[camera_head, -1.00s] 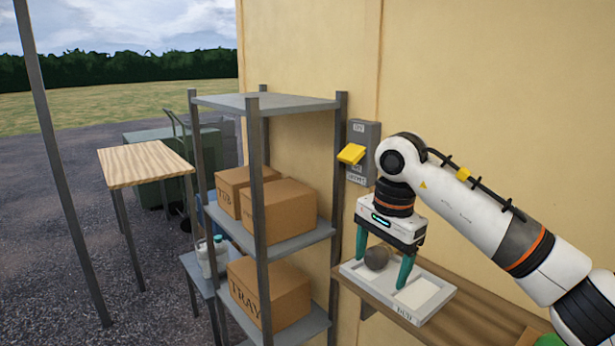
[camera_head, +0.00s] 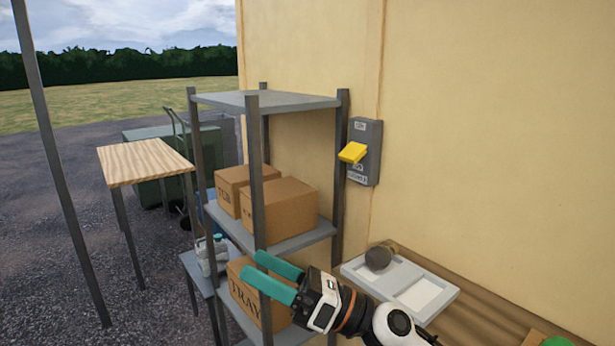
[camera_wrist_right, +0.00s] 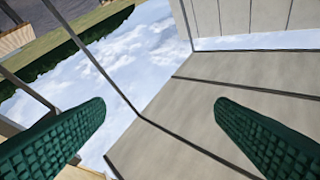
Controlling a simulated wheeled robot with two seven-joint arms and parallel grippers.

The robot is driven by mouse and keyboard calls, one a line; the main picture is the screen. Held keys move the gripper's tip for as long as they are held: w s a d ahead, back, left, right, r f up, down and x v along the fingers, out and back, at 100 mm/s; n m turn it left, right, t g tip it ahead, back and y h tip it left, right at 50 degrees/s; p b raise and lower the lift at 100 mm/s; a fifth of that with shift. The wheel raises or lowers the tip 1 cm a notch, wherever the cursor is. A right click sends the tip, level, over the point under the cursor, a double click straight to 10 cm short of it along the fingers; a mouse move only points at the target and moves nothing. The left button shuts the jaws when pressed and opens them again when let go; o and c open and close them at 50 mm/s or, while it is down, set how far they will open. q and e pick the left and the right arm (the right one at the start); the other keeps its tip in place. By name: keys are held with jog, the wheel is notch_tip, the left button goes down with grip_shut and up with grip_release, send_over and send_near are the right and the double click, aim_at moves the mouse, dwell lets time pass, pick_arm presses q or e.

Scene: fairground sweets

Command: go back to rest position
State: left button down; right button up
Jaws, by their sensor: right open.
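My right gripper (camera_head: 275,279) is in the lower middle of the head view, its two green fingers apart and pointing left, in front of the shelf rack's lower part. Nothing is between the fingers. In the right wrist view its fingers (camera_wrist_right: 160,130) are spread wide, with sky and pale panels beyond them. The white two-compartment tray (camera_head: 448,294) sits on the wooden counter (camera_head: 500,315) to the right of the gripper. A dark round object (camera_head: 378,258) is in the tray's left compartment. My left gripper is not in view.
A grey shelf rack (camera_head: 265,101) holds cardboard boxes (camera_head: 279,206); the gripper overlaps the lower box (camera_head: 243,291) in the picture. A wall switch box (camera_head: 369,133) has a yellow lever (camera_head: 352,152). A wooden table (camera_head: 145,162) stands at the left.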

jog(key=w+d+f+m+t+h, duration=0.25)
jog(key=d+m+t+h, duration=0.45)
jog(key=m, duration=0.5)
jog(key=w+d+f+m+t+h, duration=0.2)
jog(key=d+f+m+t+h, duration=0.15)
jog(key=m+t, duration=0.65)
jog(key=s+d+f+m+g+h, duration=0.2)
jog(key=d+f+m+g+h, duration=0.1)
jog(key=d+f+m+h, duration=0.3)
jog(key=s+d+f+m+g+h, duration=0.2)
jog(key=d+f+m+h, duration=0.3)
jog(key=f+m, duration=0.3)
jog(key=s+d+f+m+g, duration=0.2)
jog(key=s+f+m+g, duration=0.2)
jog(key=s+f+g, duration=0.6)
jog(key=s+d+f+m+g, duration=0.3)
jog(key=s+f+m, duration=0.25)
jog(key=s, duration=0.95)
notch_tip(320, 180, down, 25)
jog(key=n+g, duration=0.1)
jog(key=s+d+f+g, duration=0.1)
jog(key=s+d+f, duration=0.1)
jog(key=s+f, duration=1.4)
notch_tip(320, 180, down, 2)
jog(key=shift+s+d+f+g+h, duration=0.1)
jog(key=shift+s+d+g+h, duration=0.25)
jog(key=shift+g+h, duration=0.1)
